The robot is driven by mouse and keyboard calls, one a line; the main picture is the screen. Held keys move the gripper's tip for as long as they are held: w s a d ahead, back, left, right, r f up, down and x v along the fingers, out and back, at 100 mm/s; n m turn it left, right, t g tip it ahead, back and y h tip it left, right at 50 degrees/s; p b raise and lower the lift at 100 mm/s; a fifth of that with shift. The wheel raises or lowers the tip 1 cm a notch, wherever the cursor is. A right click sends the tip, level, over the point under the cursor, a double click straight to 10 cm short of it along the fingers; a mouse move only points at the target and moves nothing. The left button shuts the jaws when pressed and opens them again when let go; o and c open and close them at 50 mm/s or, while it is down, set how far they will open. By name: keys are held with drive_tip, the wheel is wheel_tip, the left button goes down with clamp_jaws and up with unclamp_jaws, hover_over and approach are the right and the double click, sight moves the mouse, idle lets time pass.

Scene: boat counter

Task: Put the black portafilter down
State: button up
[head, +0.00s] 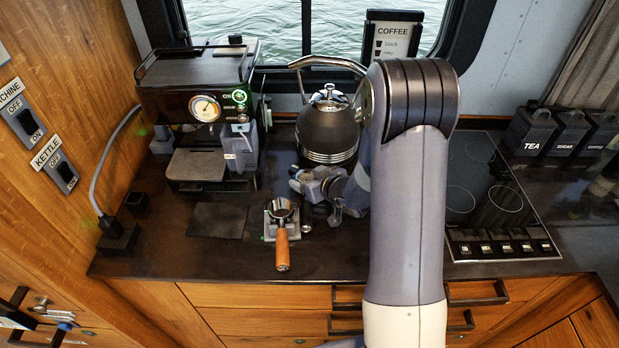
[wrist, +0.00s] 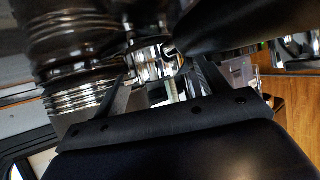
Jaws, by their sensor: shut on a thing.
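In the wrist view, my gripper (wrist: 160,80) is shut on the black portafilter, whose dark handle (wrist: 225,25) spans the upper right and whose chrome part (wrist: 150,55) shows between the fingers. In the head view, my wrist is low over the counter, in front of the kettle and right of the wooden-handled portafilter. My arm hides most of the held portafilter there. I cannot tell whether it touches the counter.
A wooden-handled portafilter (head: 282,248) rests on a small stand (head: 270,232). The black kettle (head: 328,130) is close behind my wrist. The coffee machine (head: 195,95) stands left, with a dark mat (head: 217,220) before it. A hob (head: 490,200) lies right of my arm.

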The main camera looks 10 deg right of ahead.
drive_tip(key=o, duration=1.2)
drive_tip(key=shift+r, duration=0.1)
